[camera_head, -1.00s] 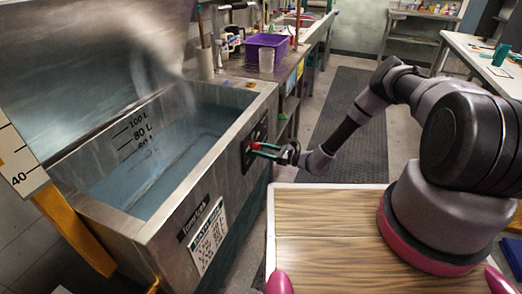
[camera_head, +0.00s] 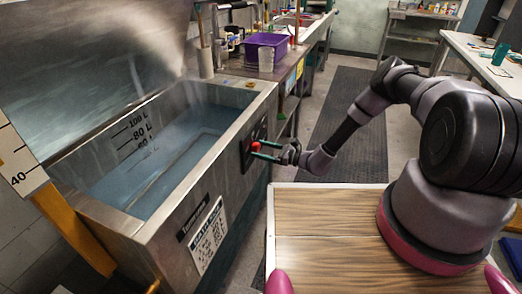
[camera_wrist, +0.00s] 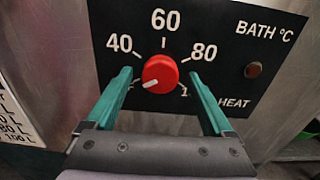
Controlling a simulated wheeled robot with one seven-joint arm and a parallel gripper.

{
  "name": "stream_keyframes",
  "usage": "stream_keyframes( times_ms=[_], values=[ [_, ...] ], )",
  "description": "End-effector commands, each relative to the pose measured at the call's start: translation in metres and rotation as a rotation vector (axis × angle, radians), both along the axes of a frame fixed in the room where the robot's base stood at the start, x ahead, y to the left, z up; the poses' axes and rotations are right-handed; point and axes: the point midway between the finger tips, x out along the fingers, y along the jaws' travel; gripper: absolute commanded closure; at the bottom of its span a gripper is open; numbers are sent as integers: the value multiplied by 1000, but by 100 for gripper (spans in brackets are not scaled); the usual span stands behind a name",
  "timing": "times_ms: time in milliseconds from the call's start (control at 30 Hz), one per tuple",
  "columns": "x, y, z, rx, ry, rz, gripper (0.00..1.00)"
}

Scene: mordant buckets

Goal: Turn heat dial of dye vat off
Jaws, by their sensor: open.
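The dye vat (camera_head: 190,195) is a steel tank of bluish liquid at the left in the head view. Its heat dial (camera_wrist: 160,74) is a round red knob on a black panel, and it also shows on the vat's side in the head view (camera_head: 255,146). The knob's white pointer line points to the lower left, away from the 40, 60 and 80 marks. My gripper (camera_head: 267,150) is open, its teal fingers on either side of the knob with gaps showing in the wrist view. The fingers partly cover the lower scale marks.
A dark indicator (camera_wrist: 254,70) sits right of the dial on the panel. A purple bin (camera_head: 266,46) stands on the counter behind the vat. A wood-topped surface (camera_head: 325,235) is in front. A dark floor mat (camera_head: 345,110) lies clear beyond my arm.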

Motion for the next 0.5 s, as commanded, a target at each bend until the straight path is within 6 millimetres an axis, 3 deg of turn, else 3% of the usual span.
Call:
stream_keyframes(
  times_ms=[500],
  values=[
    [-30,-86,-1,-1,2,-3,13]
  ],
)
